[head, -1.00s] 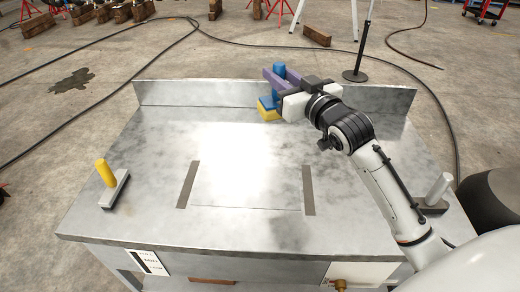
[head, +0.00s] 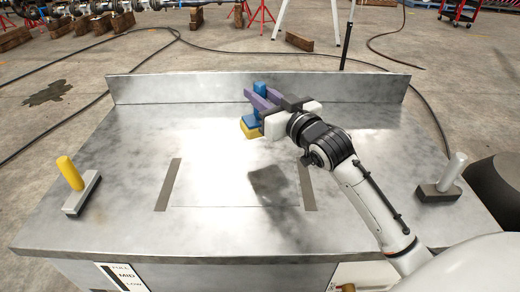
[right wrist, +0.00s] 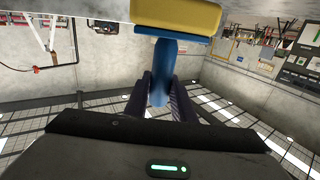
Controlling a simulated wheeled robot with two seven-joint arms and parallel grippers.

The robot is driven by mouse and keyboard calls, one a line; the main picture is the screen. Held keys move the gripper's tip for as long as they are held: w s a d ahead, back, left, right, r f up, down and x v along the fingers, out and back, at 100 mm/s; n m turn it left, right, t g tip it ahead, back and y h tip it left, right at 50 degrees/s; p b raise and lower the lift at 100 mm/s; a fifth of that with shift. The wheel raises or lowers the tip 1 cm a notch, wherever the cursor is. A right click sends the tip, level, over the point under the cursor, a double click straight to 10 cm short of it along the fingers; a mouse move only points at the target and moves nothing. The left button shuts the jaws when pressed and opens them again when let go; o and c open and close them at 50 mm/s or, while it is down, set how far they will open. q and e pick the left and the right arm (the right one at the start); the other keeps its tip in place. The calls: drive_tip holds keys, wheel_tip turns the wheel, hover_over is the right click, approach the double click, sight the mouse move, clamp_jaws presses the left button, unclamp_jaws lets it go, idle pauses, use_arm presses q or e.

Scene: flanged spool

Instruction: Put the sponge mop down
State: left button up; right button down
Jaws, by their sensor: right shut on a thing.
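The sponge mop has a blue upright handle, a blue plate and a yellow sponge (head: 250,131) at its lower end. My right gripper (head: 261,100), with purple fingers, is shut on the mop's blue handle over the back middle of the metal table (head: 110,180). In the right wrist view the blue handle (right wrist: 162,72) stands between the fingers, with the yellow sponge (right wrist: 178,15) beyond at the top of the picture. Whether the sponge touches the table I cannot tell. My left gripper is not in view.
A grey block with a yellow handle (head: 80,188) stands at the left, and a dark block with a white handle (head: 443,180) at the right. Two dark strips (head: 168,185) flank a bare middle area. A raised backboard (head: 180,88) closes the table's back.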

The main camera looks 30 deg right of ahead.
sight(253, 117)
wheel_tip(253, 117, down, 8)
drive_tip(key=shift+f+b, duration=0.2)
drive_tip(key=shift+b, duration=0.35)
drive_tip(key=c, duration=1.5)
unclamp_jaws()
drive_tip(key=s, duration=1.2)
